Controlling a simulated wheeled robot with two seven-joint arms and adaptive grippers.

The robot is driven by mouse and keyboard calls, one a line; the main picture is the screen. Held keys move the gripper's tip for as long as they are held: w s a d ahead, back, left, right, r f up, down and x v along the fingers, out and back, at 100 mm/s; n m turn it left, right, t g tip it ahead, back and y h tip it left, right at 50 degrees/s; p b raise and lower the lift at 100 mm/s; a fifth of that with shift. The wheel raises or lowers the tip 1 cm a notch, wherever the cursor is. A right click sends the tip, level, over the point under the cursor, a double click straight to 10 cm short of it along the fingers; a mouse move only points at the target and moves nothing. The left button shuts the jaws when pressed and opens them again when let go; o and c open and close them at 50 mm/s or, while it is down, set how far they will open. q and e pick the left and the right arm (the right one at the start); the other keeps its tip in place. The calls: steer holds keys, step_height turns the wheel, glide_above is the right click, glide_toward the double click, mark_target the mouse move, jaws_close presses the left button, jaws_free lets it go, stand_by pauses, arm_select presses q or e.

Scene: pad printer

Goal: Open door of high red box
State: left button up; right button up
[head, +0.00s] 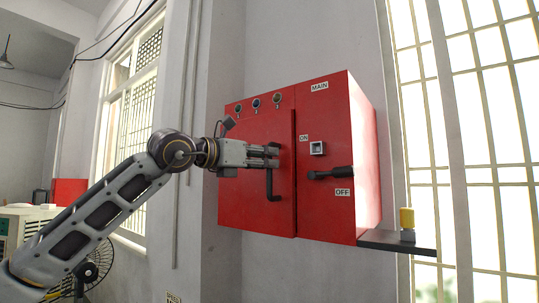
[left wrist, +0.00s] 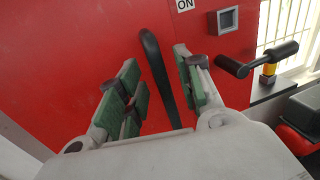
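The high red box (head: 325,205) is mounted on the wall in the head view. Its door (head: 245,205) on the left part looks closed, flush with the front. A black bar handle (head: 270,188) hangs on the door near its right edge. My left gripper (head: 272,156) is at the upper part of this handle. In the left wrist view the handle (left wrist: 160,75) stands between the two green-padded fingers of my left gripper (left wrist: 157,88). The fingers are open, with gaps on both sides of the handle. My right gripper is not in view.
A black lever (head: 330,174) sticks out from the right panel between the ON and OFF labels, below a square socket (head: 317,148). A dark shelf (head: 395,243) with a yellow-topped object (head: 407,222) juts out at the right. A fan (head: 95,262) stands at lower left.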

arm_select(q)
steer(key=shift+p+x, duration=0.35)
steer(key=shift+x, duration=0.8)
jaws_close()
